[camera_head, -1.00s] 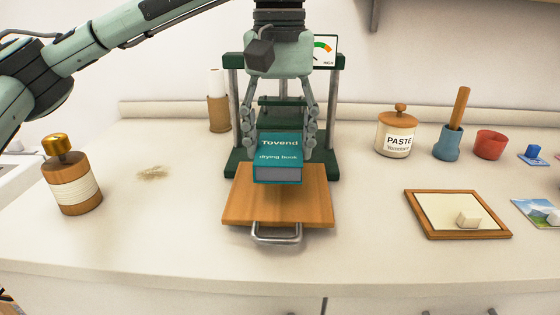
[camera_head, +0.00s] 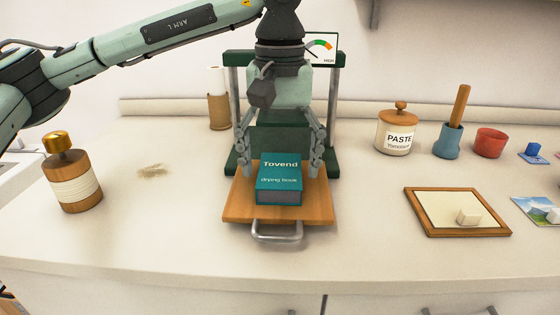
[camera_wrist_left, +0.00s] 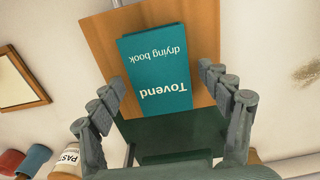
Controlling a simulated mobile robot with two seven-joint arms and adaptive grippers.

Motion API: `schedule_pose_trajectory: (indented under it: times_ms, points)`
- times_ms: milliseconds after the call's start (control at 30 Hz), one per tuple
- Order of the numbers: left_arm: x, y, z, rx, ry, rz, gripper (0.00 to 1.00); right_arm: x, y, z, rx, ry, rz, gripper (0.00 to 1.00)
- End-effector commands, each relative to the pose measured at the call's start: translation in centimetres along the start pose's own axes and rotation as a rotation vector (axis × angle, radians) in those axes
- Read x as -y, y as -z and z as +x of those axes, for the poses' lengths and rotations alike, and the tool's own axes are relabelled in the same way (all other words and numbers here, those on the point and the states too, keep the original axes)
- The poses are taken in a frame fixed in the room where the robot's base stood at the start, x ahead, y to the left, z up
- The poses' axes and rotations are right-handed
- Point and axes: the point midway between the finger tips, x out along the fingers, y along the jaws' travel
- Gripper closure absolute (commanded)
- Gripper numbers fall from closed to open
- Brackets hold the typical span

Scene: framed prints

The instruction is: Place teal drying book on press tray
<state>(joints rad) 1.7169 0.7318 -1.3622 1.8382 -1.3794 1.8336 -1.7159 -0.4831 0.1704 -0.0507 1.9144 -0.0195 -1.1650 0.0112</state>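The teal drying book (camera_head: 279,182) lies flat on the wooden press tray (camera_head: 236,206), roughly in its middle. My left gripper (camera_head: 278,166) is open above the tray, with one set of fingers at each side of the book. In the left wrist view the book (camera_wrist_left: 158,70) lies between the spread fingers of the left gripper (camera_wrist_left: 162,78), and a gap shows on both sides. Wood of the tray (camera_wrist_left: 205,30) shows around the book there. My right gripper is not in view.
The green press frame (camera_head: 232,100) with a gauge (camera_head: 321,46) stands behind the tray. A metal handle (camera_head: 277,237) is at the tray's front.

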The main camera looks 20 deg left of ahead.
Motion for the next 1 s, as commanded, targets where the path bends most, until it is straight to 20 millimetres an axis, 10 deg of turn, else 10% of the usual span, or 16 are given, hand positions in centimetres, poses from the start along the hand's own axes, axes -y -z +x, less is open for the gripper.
schedule_pose_trajectory:
  times_ms: [367,1000]
  points:
    - [0.0,0.0,-0.7,-0.001,-0.001,0.0,0.21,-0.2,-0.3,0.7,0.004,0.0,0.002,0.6]
    - [0.0,0.0,-11.9,-0.002,0.0,0.002,0.21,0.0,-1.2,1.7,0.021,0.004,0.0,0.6]
